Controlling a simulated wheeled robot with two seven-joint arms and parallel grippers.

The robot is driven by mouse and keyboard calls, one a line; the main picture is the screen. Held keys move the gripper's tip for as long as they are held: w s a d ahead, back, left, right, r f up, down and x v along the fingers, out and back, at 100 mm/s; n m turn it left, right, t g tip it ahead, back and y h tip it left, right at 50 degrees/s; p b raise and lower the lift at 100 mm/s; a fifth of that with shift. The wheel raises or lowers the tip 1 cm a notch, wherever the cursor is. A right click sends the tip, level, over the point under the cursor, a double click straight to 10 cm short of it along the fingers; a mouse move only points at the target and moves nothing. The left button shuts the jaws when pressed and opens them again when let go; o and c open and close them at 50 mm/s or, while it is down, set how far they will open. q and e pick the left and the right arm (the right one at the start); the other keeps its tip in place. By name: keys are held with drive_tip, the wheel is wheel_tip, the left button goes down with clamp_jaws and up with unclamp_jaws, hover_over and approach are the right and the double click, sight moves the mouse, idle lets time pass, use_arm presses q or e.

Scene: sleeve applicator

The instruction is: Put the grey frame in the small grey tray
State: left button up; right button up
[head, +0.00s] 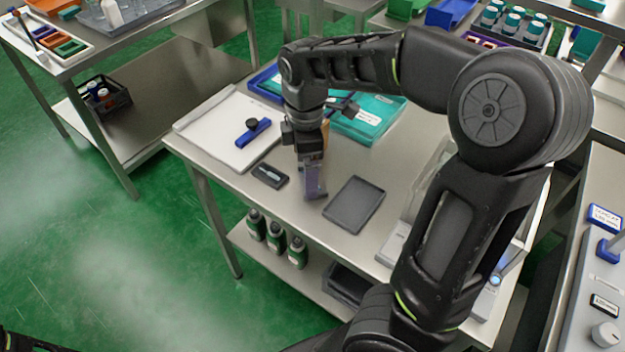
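The small grey tray (354,205) lies flat and empty on the middle steel table. My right arm reaches over the table from the right, and my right gripper (314,186) points down just left of the tray, low over the tabletop. A grey-violet upright piece shows at its fingertips. I cannot tell whether this is the grey frame seen edge-on or part of the fingers, nor whether the fingers are closed. I make out no grey frame elsewhere. My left gripper is not visible.
A white board (230,128) bears a blue piece with a black knob (253,131). A small dark holder (270,175) lies left of the gripper. A teal tray (368,118) stands behind. Several green bottles (276,237) stand on the lower shelf. The tabletop's front left is clear.

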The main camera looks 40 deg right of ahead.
wheel_tip(320, 180, down, 2)
drive_tip(key=shift+f, duration=0.2)
drive_tip(key=shift+c, duration=0.4)
drive_tip(key=c, duration=1.2)
drive_tip(key=shift+o, duration=0.2)
drive_tip(key=shift+r, duration=0.15)
wheel_tip(320, 180, up, 18)
drive_tip(key=p, duration=0.6)
idle(0.4)
